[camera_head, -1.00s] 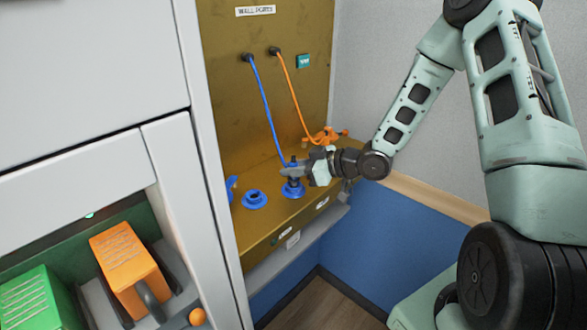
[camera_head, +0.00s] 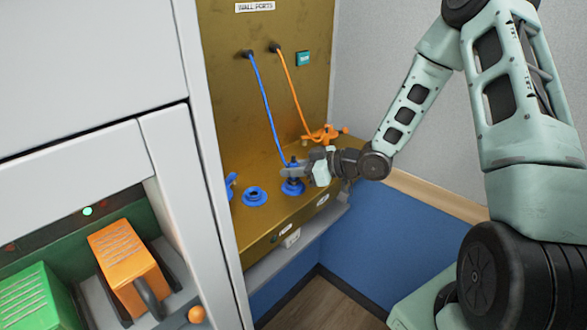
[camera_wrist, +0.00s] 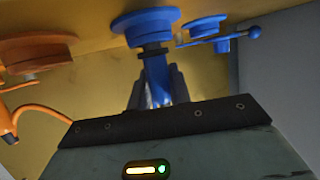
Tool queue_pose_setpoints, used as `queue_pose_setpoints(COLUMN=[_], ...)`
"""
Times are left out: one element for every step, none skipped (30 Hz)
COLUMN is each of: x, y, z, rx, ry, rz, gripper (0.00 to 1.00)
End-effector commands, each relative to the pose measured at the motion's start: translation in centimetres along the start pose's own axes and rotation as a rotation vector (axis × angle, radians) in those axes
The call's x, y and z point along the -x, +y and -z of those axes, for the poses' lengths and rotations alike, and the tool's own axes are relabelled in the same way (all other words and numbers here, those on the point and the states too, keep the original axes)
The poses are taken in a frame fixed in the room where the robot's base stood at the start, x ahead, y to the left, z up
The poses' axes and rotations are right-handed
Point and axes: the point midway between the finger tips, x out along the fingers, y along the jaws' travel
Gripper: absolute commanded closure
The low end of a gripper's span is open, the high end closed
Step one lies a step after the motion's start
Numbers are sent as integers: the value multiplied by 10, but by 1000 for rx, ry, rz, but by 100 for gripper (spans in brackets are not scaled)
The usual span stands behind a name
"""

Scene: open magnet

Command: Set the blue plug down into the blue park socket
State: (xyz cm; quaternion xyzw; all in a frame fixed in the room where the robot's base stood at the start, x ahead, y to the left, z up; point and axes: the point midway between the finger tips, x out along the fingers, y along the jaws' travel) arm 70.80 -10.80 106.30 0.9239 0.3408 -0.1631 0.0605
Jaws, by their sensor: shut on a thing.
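The blue plug (camera_wrist: 157,82), on a blue cable (camera_head: 267,105), is upright in my gripper. My gripper (camera_head: 294,171) is shut on it above the right-hand blue socket (camera_head: 292,188) on the brass-coloured shelf. In the wrist view, the plug's dark collar meets or nearly meets the round blue flange (camera_wrist: 147,24); I cannot tell whether it is fully seated. My fingers partly hide the plug. Another blue socket (camera_head: 255,199) sits empty to the left. I cannot read which socket is labelled park.
An orange fitting (camera_head: 324,135) with an orange cable (camera_head: 292,95) is behind my gripper. A blue lever with a ball end (camera_wrist: 252,33) is near the flange. A white cabinet (camera_head: 185,160) edges the shelf on the left, with green (camera_head: 35,300) and orange (camera_head: 126,268) blocks in its bay.

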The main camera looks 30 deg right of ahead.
Motion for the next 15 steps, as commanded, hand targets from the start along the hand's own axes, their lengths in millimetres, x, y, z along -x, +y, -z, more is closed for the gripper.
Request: queue_pose_setpoints(x=[-1,-1,-1,-1,-2,-2,-2,-2,-1,-1,-1,-1,-1,-1,-1], y=[0,0,0,0,0,0,0,0,0,0,0,0,0,0,0], z=[-2,-2,-3,-4,-4,-4,-4,-4,-4,-4,-4,-4,-4,-4,-4], rx=[0,0,0,0,0,0,0,0,0,0,0,0,0,0,0], ry=[0,0,0,0,0,0,0,0,0,0,0,0,0,0,0], rz=[0,0,0,0,0,0,0,0,0,0,0,0,0,0,0], gripper=[100,100,100,100,100,100,100,100,100,100,100,100,100,100,78])
